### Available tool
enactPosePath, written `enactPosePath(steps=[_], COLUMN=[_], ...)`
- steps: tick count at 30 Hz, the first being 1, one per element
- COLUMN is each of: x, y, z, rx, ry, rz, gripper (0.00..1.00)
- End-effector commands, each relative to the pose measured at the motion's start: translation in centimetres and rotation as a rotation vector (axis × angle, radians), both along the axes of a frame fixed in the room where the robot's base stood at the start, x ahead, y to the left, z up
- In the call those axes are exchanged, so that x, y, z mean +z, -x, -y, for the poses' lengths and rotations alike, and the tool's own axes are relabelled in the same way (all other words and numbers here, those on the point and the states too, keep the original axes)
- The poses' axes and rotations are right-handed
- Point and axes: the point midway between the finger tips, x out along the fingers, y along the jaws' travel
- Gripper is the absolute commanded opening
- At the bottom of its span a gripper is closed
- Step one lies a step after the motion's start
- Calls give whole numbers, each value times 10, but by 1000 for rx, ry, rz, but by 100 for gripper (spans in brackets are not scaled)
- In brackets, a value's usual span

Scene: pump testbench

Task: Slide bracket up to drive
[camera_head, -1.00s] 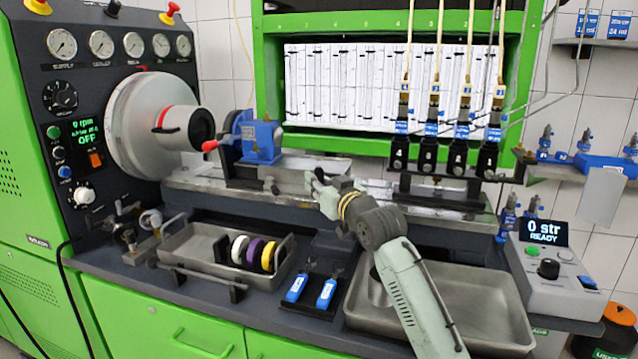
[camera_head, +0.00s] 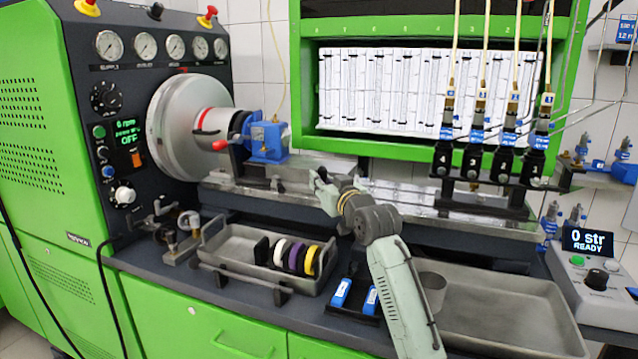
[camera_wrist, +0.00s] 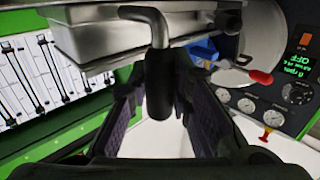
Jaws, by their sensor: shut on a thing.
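The bracket (camera_head: 240,165) stands on the bed rail and carries a blue pump (camera_head: 267,140) with a red-tipped lever. Its dark ring faces the drive's coupling (camera_head: 212,120) with at most a small gap; contact cannot be told. The drive's big grey disc (camera_head: 180,125) is to the left. My gripper (camera_head: 316,178) is at the rail, right of the bracket. In the wrist view my gripper (camera_wrist: 158,112) is shut on a black handle (camera_wrist: 159,85) on a bent grey rod. The blue pump (camera_wrist: 203,50) shows beyond it. The handle's link to the bracket is unclear.
Black injector holders (camera_head: 475,160) stand over the rail at right. The rail (camera_head: 400,197) between my gripper and the holders is clear.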

Motion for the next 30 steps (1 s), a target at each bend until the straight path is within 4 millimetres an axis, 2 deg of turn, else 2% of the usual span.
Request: enactPosePath(steps=[8, 9, 18, 30], x=[1, 1, 1, 0], y=[1, 0, 0, 6], z=[-1, -1, 0, 3], rx=[2, 2, 1, 1], ry=[-3, -3, -2, -1], rz=[3, 3, 1, 0], gripper=[0, 20, 40, 40])
